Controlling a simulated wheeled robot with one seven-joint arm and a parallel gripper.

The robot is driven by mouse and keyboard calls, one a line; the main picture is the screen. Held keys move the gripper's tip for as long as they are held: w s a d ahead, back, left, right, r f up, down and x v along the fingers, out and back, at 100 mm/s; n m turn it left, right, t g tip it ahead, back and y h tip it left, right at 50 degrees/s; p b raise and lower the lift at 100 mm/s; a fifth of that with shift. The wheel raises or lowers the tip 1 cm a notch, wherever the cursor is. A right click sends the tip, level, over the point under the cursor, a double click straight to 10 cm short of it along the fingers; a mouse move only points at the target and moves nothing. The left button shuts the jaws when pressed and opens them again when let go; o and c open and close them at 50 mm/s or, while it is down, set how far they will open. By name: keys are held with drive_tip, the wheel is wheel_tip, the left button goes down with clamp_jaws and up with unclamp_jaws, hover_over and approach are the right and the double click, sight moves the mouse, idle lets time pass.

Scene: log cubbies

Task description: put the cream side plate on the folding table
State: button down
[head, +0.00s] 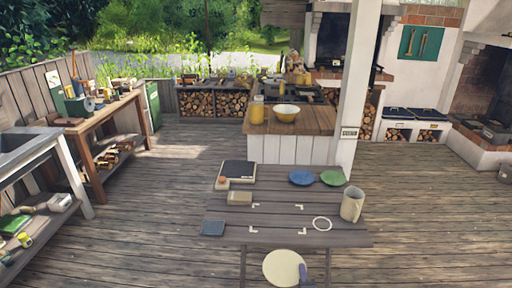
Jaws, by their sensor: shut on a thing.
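The cream side plate (282,268) is a round pale disc at the bottom centre of the head view, in front of the near edge of the folding table. My gripper (301,270) shows as a small dark shape at the plate's right rim and is shut on it. The plate appears held clear of the tabletop. The folding table (270,237) has a grey slatted top with white corner marks around a bare patch in its middle.
A white post (357,100) rises behind.

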drive_tip(key=shift+s+r, duration=0.15)
drive_tip(key=shift+r, duration=0.25)
drive_tip(key=s+f, duration=0.4)
drive_tip(key=f, duration=0.1)
drive_tip(key=shift+s+f, duration=0.15)
drive_tip(key=shift+f, duration=0.15)
